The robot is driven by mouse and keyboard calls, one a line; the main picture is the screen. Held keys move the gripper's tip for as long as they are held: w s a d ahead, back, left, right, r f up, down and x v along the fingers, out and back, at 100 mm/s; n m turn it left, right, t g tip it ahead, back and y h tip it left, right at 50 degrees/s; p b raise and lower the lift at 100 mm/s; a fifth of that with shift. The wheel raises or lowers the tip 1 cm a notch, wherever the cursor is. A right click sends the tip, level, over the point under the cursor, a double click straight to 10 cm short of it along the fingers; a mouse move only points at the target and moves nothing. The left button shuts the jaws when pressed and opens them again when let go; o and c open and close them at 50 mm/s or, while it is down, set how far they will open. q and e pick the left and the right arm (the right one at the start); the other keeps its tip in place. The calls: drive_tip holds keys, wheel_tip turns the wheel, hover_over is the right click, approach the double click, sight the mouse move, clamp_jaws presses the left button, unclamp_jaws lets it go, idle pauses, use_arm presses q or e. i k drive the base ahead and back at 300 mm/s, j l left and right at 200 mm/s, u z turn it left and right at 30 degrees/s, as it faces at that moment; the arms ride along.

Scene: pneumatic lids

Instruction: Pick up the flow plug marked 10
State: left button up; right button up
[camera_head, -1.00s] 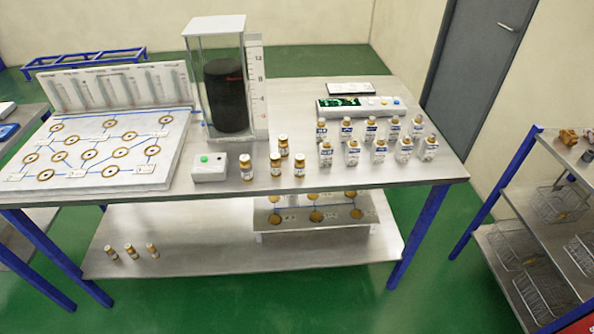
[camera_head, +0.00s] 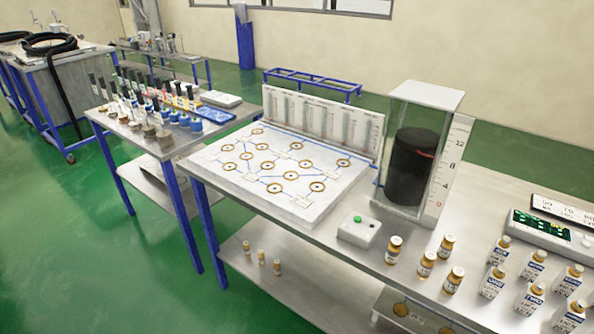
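Several brown-and-white cylinders with gold tops stand at the front of the table; one (camera_head: 393,250) is by the white box, with others (camera_head: 446,245), (camera_head: 427,263) and (camera_head: 454,279) to its right. Several white labelled pieces with gold tops (camera_head: 494,281) stand farther right. Three small similar cylinders (camera_head: 261,257) stand on the lower shelf. The markings are too small to read, so I cannot tell which piece is marked 10. Neither of my grippers is in view.
A white board with ringed holes (camera_head: 225,172) lies on the table's left. A clear case with a black cylinder (camera_head: 408,170) and a white box with a green button (camera_head: 359,231) stand beside it. Another table (camera_head: 130,130) with tools is at left. Green floor is free at front left.

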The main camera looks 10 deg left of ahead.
sight(454, 280)
drive_tip(key=k+j+z, duration=0.1)
drive_tip(key=j+z, duration=0.2)
drive_tip(key=z, duration=0.2)
drive_tip(key=k+j+z, duration=0.15)
drive_tip(key=z, duration=0.35)
drive_tip(key=j, duration=0.1)
